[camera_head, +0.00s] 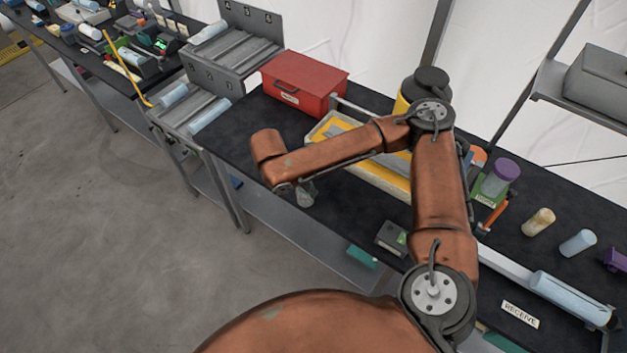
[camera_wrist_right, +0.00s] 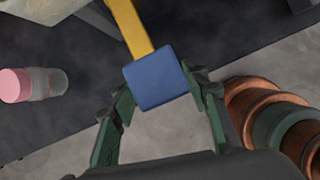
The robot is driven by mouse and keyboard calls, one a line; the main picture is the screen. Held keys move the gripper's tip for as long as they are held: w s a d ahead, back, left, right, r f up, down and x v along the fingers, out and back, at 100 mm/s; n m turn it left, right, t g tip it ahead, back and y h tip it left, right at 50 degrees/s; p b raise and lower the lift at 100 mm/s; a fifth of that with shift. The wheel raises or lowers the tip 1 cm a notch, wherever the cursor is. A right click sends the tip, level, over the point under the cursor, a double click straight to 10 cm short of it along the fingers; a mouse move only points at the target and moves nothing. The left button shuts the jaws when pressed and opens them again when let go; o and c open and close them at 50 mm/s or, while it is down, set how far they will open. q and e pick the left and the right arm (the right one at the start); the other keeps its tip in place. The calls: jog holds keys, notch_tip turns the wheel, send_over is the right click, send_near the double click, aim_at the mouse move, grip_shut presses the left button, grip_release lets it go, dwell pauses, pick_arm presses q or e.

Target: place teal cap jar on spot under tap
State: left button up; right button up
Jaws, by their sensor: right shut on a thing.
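My right gripper (camera_wrist_right: 160,92) shows in the right wrist view. Its green fingers are closed on a blue square-faced block (camera_wrist_right: 155,78), with a yellow bar running up behind or from it; I cannot tell whether they are joined. No teal cap is visible on what it holds. A clear jar with a pink cap (camera_wrist_right: 15,85) is on the dark worktop at the left, apart from the fingers. In the head view my arm's forearm crosses the worktop and its gripper is hidden. I cannot make out a tap or the spot under it. My left gripper is not in view.
A red box (camera_head: 303,85) and a yellow-edged tray (camera_head: 395,181) stand on the dark worktop. Floor lies past the front edge.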

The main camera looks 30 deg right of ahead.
jog(key=d, duration=0.2)
jog(key=d+f, duration=0.1)
jog(key=d, duration=0.1)
jog(key=shift+w, duration=0.3)
jog(key=shift+f+b, duration=0.3)
jog(key=shift+f, duration=0.05)
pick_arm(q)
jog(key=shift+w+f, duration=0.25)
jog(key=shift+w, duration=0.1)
pick_arm(e)
jog(key=shift+w+a, duration=0.1)
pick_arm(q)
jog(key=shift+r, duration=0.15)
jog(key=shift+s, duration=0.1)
pick_arm(e)
jog(key=o, duration=1.1)
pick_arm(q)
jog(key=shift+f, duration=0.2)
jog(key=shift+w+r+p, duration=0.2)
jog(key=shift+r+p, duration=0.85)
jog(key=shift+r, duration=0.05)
pick_arm(e)
jog(key=v, duration=1.2)
jog(key=shift+r, duration=0.15)
